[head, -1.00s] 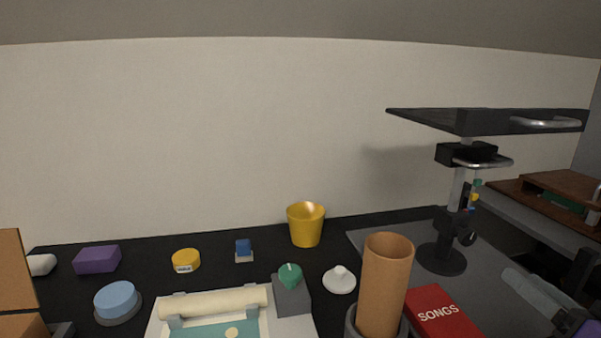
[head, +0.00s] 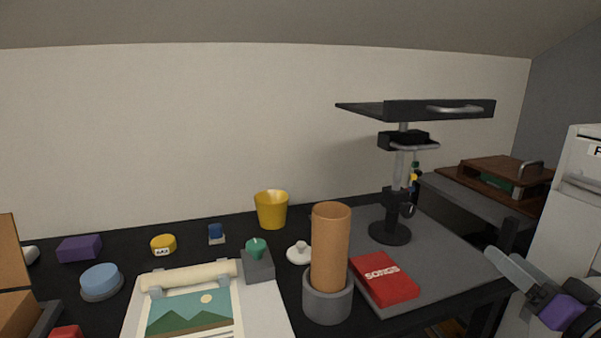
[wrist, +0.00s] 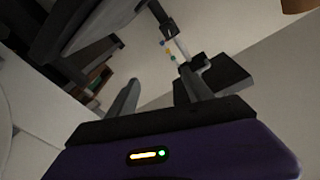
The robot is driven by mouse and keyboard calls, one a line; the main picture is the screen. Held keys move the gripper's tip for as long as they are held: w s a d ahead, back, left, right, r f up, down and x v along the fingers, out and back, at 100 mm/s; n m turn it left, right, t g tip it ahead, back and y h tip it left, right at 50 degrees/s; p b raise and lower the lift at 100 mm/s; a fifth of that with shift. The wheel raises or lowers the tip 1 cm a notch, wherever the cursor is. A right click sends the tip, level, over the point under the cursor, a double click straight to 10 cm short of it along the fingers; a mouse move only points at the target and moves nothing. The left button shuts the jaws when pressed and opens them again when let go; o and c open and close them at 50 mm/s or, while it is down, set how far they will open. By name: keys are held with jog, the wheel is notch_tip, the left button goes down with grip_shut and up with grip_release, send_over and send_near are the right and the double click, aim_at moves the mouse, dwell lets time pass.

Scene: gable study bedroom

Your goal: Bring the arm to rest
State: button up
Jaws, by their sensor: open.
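My gripper (head: 507,268) is at the lower right of the head view, beyond the right end of the black desk (head: 468,290). Its grey fingers point up and left, with a purple part behind them. In the wrist view my gripper (wrist: 162,92) has its two fingers spread apart. Nothing is between them. A black stand with a flat top (head: 390,232) stands on the desk to its left, apart from it, and is also behind the fingers in the wrist view.
A red SONGS book (head: 383,279) and a brown tube (head: 330,250) in a grey holder (head: 327,304) are near the desk's right front. A yellow cup (head: 271,210) stands farther back. A white cabinet (head: 572,215) and a wooden box (head: 500,172) are at the right.

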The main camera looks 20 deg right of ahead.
jog(key=s+a+f+m+g+h, duration=0.1)
jog(key=s+a+f+m+h, duration=0.1)
jog(key=s+a+f+h, duration=0.4)
jog(key=s+a+f+n+g+y, duration=0.1)
jog(key=s+a+f+n+y, duration=0.2)
jog(key=s+a+f, duration=0.35)
jog(key=s+a+f+n+g+y, duration=0.1)
jog(key=s+a+f+n+y, duration=0.15)
jog(key=s+a, duration=0.7)
jog(key=s+a+f+n+g+y, duration=0.1)
jog(key=s+a+f+n+y, duration=0.1)
jog(key=s+a+f, duration=0.45)
notch_tip(320, 180, up, 20)
jog(key=s+p, duration=0.1)
jog(key=p, duration=1.6)
jog(key=shift+s+f, duration=0.15)
jog(key=shift+f, duration=0.05)
